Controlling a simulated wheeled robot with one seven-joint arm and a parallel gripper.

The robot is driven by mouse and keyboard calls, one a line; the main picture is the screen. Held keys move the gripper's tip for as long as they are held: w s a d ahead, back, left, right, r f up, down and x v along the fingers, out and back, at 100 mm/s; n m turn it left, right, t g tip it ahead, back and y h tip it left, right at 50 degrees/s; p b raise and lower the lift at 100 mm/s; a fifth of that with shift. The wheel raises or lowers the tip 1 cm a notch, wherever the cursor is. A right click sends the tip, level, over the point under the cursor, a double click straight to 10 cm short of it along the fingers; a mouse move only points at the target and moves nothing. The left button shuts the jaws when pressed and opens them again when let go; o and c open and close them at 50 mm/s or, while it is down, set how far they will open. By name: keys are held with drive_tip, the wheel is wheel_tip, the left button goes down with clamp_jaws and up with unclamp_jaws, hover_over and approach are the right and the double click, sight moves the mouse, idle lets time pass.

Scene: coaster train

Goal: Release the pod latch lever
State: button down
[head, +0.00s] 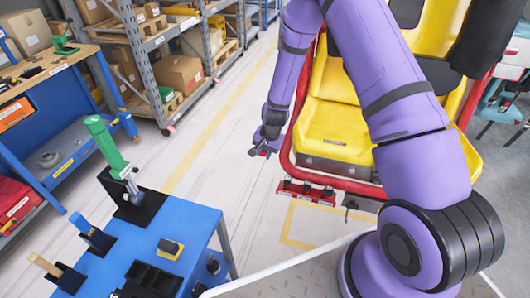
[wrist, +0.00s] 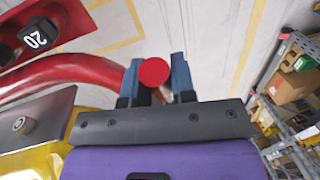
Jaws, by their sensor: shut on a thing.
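The pod is a yellow seat (head: 335,125) in a red tube frame, right of centre in the head view. My gripper (head: 264,152) is at the left side of the seat, close to the red tube. In the wrist view my gripper (wrist: 155,75) has its two blue-grey fingers on either side of a round red knob (wrist: 153,71), shut on it. The knob seems to be the end of the latch lever. The lever's shaft is hidden behind the knob and the fingers.
A blue tool cart (head: 195,215) stands at the lower left in the head view. Shelves with boxes (head: 180,73) stand behind. Floor between is clear.

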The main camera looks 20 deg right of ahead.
drive_tip(key=shift+r, duration=0.1)
drive_tip(key=r+g+y, duration=0.1)
drive_tip(key=w+d+r+g+y, duration=0.1)
drive_tip(key=w+r+g+y, duration=0.1)
drive_tip(key=shift+d+r+m+g, duration=0.25)
drive_tip(key=shift+d+m+g, duration=0.05)
drive_tip(key=shift+w+d+r+g+y, duration=0.55)
drive_tip(key=shift+w+r+g+y, duration=0.2)
drive_tip(key=shift+g+y, duration=0.25)
drive_tip(key=shift+w+d+r+m+g+y, duration=0.15)
drive_tip(key=shift+w+d+r+g+y, duration=0.2)
drive_tip(key=shift+w+d+g+y, duration=0.25)
drive_tip(key=shift+w+d+r+m+g+y, duration=0.15)
drive_tip(key=shift+w+d+r+g+y, duration=0.15)
drive_tip(key=shift+w+g+y, duration=0.35)
drive_tip(key=shift+s, duration=0.15)
drive_tip(key=c, duration=0.9)
unclamp_jaws()
drive_tip(key=shift+c, duration=0.2)
